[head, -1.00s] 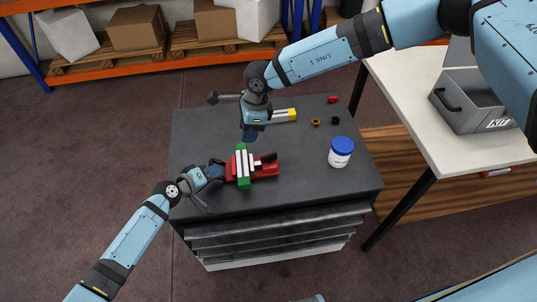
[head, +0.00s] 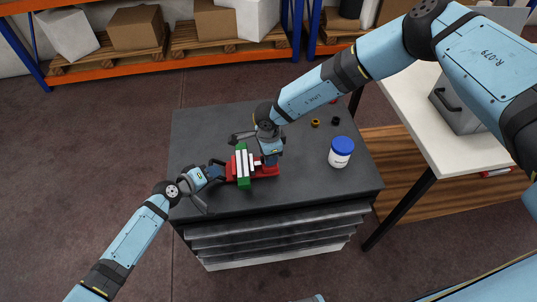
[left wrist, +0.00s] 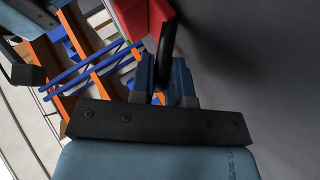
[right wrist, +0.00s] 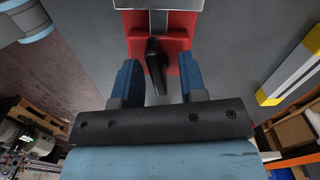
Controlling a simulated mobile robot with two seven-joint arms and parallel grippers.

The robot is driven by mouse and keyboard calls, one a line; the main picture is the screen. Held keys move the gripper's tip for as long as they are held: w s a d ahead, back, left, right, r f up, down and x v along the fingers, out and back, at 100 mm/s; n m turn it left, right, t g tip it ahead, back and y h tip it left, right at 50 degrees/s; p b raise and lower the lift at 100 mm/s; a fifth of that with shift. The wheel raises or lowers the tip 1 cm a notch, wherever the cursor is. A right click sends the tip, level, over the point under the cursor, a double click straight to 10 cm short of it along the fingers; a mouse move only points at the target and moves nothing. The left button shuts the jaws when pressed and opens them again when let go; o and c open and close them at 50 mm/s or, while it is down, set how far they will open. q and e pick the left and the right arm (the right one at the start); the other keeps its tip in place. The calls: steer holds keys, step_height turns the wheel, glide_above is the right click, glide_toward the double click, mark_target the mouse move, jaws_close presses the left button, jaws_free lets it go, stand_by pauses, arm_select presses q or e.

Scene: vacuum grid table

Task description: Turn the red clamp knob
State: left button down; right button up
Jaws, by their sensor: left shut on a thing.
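A red clamp (head: 264,172) lies on the dark table with a green and white striped part (head: 242,166) across it. My left gripper (head: 213,172) is at the clamp's left end, shut on a black bar (left wrist: 166,48) beside a red part (left wrist: 130,18). My right gripper (head: 271,159) is over the clamp's right end. In the right wrist view its blue fingers are open on either side of a black handle (right wrist: 155,66), with gaps on both sides. The handle sits on a red block (right wrist: 176,36). I see no separate red knob.
A white jar with a blue lid (head: 341,151) stands right of the clamp. Small amber (head: 315,123) and black (head: 336,120) pieces lie behind it. A yellow and white thing (right wrist: 297,70) lies near my right gripper. A grey bin (head: 455,110) stands on the right-hand table.

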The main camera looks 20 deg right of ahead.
steer(key=shift+f, duration=0.25)
jaws_close()
